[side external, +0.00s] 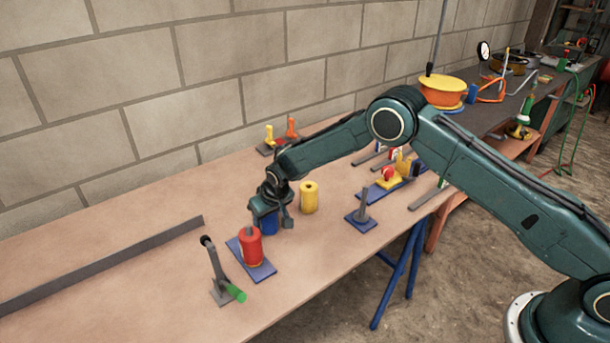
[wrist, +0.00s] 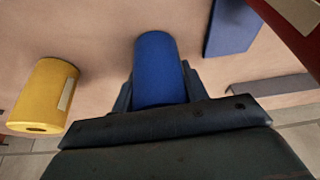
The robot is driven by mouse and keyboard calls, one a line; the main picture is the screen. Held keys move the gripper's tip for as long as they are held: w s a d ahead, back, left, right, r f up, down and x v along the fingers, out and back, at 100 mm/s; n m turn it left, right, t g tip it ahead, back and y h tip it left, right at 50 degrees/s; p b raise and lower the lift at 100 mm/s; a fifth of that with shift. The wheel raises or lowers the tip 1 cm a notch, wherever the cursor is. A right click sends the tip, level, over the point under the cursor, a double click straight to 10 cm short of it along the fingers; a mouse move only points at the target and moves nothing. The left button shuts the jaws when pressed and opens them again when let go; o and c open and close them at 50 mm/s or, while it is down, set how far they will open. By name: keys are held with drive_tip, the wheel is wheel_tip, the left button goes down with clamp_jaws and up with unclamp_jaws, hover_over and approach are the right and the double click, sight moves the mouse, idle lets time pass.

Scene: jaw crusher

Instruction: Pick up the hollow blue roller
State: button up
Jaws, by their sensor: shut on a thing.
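The blue roller (wrist: 158,70) is upright between the fingers of my gripper (wrist: 158,92) in the wrist view. In the side view the blue roller (side external: 268,225) shows below my gripper (side external: 270,212), partly covered by the fingers. My gripper is shut on it, low over the wooden table. I cannot tell whether the roller touches the table. Its hollow opening is hidden.
A yellow roller (side external: 309,197) stands close to the right of my gripper. A red roller (side external: 251,246) stands on a blue plate (side external: 264,270) in front. A blue plate with a grey post (side external: 363,207) is farther right.

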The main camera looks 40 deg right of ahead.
wheel_tip(320, 180, up, 20)
idle(0.6)
drive_tip(key=shift+d+f, duration=0.1)
idle(0.4)
drive_tip(key=s+d+m, duration=0.1)
drive_tip(key=s+d, duration=0.3)
drive_tip(key=d, duration=0.3)
drive_tip(key=s+d+m+h, duration=0.1)
drive_tip(key=s+d+m, duration=0.1)
drive_tip(key=s+d, duration=0.3)
drive_tip(key=s+d+m, duration=0.1)
drive_tip(key=s+d, duration=0.3)
drive_tip(key=d, duration=0.6)
drive_tip(key=shift+s+d+h, duration=0.15)
drive_tip(key=shift+d+h, duration=0.05)
drive_tip(key=shift+h, duration=0.1)
drive_tip(key=shift+f, duration=0.1)
drive_tip(key=shift+f, duration=2.7)
drive_tip(key=shift+f, duration=1.25)
